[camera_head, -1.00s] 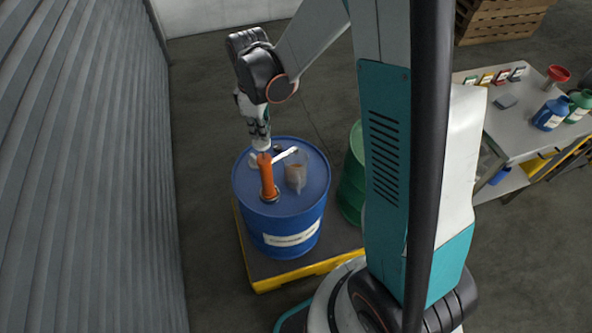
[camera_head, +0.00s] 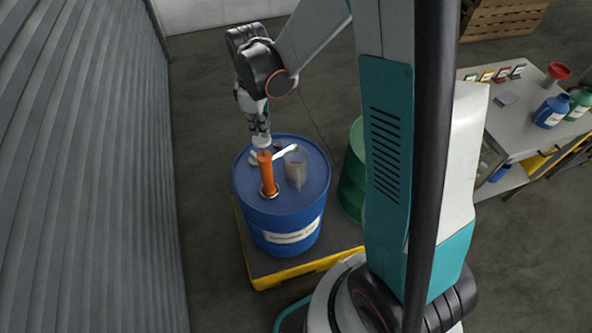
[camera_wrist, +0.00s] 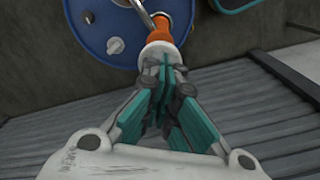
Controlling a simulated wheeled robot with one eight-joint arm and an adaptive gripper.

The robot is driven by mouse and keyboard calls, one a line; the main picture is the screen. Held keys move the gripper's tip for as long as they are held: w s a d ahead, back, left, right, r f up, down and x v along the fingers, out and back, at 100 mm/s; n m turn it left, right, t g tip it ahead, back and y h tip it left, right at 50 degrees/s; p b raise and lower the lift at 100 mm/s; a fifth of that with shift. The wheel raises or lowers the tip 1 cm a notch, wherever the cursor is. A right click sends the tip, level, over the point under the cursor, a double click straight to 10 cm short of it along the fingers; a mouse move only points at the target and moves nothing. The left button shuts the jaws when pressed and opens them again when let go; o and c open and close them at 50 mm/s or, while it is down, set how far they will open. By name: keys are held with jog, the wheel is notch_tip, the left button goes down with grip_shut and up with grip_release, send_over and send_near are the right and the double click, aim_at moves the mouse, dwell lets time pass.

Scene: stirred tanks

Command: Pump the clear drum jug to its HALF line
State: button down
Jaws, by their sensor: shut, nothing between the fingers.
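A blue drum (camera_head: 300,207) stands on a pallet, with an orange hand pump (camera_head: 267,172) upright on its lid. A pale spout (camera_head: 287,152) runs from the pump's top toward the clear jug (camera_head: 297,170) on the lid. The jug looks brownish inside; its level and HALF line are too small to read. My gripper (camera_head: 262,138) points down, shut and empty, at the pump's pale top; contact is unclear. In the wrist view my shut fingers (camera_wrist: 166,68) are in front of the pump's pale top, with the orange body (camera_wrist: 161,28) beyond. The jug is not clear there.
A green drum (camera_head: 352,180) stands right of the blue one, partly hidden by my column. The pallet (camera_head: 290,273) has a yellow edge. A corrugated wall (camera_head: 80,180) is close on the left. A bench (camera_head: 510,130) with bottles and a red funnel is at right.

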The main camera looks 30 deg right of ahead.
jog(key=shift+f+b, duration=0.9)
jog(key=shift+f, duration=0.2)
jog(key=shift+r+p, duration=0.85)
jog(key=shift+r, duration=0.45)
jog(key=shift+r+p, duration=1.65)
jog(key=shift+r, duration=0.9)
jog(key=shift+s, duration=0.1)
